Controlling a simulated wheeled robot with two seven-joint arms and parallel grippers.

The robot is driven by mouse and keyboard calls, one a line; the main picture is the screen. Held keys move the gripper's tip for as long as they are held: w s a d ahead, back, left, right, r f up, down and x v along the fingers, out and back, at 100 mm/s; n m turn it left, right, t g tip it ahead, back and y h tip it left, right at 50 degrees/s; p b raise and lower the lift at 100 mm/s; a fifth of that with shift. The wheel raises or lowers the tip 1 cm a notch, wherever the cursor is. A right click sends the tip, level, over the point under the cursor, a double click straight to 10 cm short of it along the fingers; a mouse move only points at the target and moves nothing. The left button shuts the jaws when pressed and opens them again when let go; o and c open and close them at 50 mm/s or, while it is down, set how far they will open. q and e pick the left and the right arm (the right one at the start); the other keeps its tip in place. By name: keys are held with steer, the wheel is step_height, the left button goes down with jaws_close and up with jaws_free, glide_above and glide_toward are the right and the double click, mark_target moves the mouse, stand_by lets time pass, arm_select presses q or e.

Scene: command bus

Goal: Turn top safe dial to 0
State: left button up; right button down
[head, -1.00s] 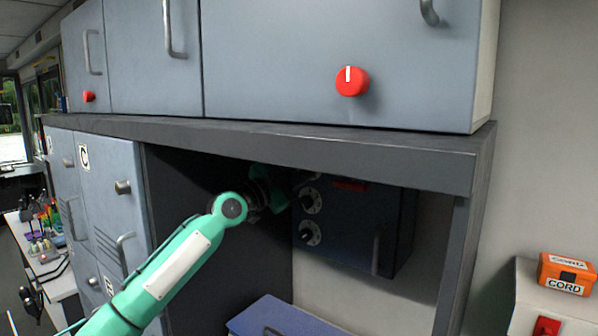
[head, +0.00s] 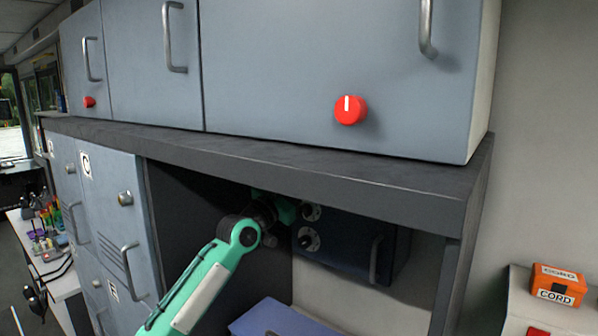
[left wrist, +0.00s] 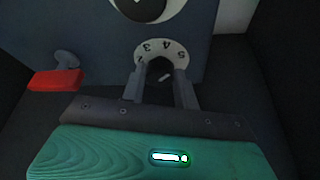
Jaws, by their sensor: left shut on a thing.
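The dark blue safe (head: 345,245) sits under the shelf with two round white-marked dials on its front. The top safe dial (head: 312,212) is partly visible beside my left gripper in the head view. The lower dial (head: 309,239) is below it. In the left wrist view, which looks inverted, my left gripper (left wrist: 160,82) is shut on the top dial's knob, with the numbered white ring (left wrist: 150,47) around it. Digits such as 3, 4 and 5 show. The knob's pointer setting cannot be read clearly. The lower dial also shows at the wrist view's top edge (left wrist: 140,8). My right gripper is out of view.
The thick shelf edge (head: 270,165) overhangs the safe closely. A red-ended knob or lever (left wrist: 55,80) is near the dial in the wrist view. The safe has a handle (head: 376,260). A blue box (head: 280,318) stands below. Cabinets are above and left.

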arm_select(q)
steer(key=shift+n+t+y+p, duration=0.55)
steer(key=shift+n+p, duration=0.3)
steer(key=shift+n, duration=0.55)
steer(key=o, duration=1)
steer(key=shift+c, duration=0.2)
steer(key=b+v, duration=0.6)
steer(key=v, duration=0.7)
steer(key=shift+s+f, duration=0.2)
steer(key=shift+s, duration=0.15)
steer(key=shift+a, duration=0.1)
